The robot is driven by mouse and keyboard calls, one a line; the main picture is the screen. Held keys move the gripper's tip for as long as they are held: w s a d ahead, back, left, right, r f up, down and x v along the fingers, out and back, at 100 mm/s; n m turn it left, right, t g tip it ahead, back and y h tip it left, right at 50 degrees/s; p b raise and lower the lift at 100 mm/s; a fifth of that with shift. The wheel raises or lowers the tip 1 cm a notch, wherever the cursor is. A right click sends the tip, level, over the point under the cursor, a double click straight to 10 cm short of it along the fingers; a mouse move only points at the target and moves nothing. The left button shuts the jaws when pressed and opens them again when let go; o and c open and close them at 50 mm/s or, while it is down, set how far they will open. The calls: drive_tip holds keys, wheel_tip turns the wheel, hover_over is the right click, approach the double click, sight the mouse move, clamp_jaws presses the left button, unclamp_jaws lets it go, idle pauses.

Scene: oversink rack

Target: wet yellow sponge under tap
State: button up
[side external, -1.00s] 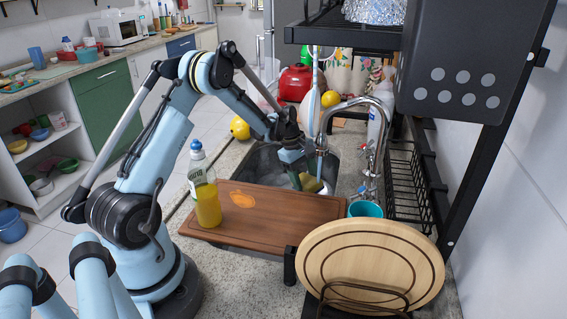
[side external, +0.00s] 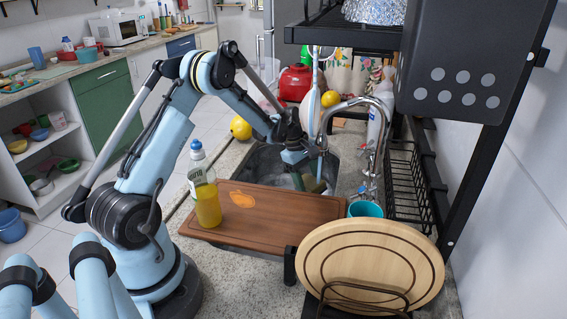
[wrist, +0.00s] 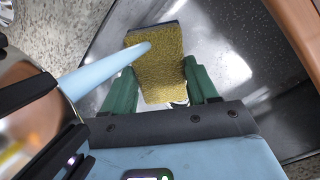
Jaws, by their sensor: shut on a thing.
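The yellow sponge (wrist: 166,82) is gripped between the green fingers of my gripper (wrist: 160,70) in the wrist view, with its far end sticking out past the fingertips. A pale blue stream of water (wrist: 100,72) crosses from the left and its end overlaps the sponge's upper face. In the side external view my gripper (side external: 308,181) reaches down into the sink (side external: 347,166) beneath the chrome tap (side external: 376,128). There the sponge (side external: 319,187) shows only as a small dark yellow patch, below the tap's outlet. The tap's shiny body (wrist: 30,95) fills the left of the wrist view.
A brown cutting board (side external: 285,208) covers the sink's near side, with a bottle of yellow liquid (side external: 207,203) upright on it. A teal cup (side external: 365,209) stands at the board's right end. Black rack posts (side external: 490,165) and a wire basket (side external: 404,180) bound the right side.

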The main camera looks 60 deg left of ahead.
drive_tip(key=shift+s+d, duration=0.15)
drive_tip(key=shift+w+a, duration=0.3)
idle(0.4)
drive_tip(key=shift+s+d, duration=0.3)
idle(0.4)
drive_tip(key=shift+a, duration=0.1)
drive_tip(key=s+a, duration=0.4)
drive_tip(key=shift+s+a, duration=0.25)
drive_tip(key=shift+s, duration=0.05)
idle(0.4)
idle(0.8)
drive_tip(key=v, duration=1.1)
drive_tip(key=shift+r, duration=0.4)
drive_tip(key=shift+w+d, duration=0.1)
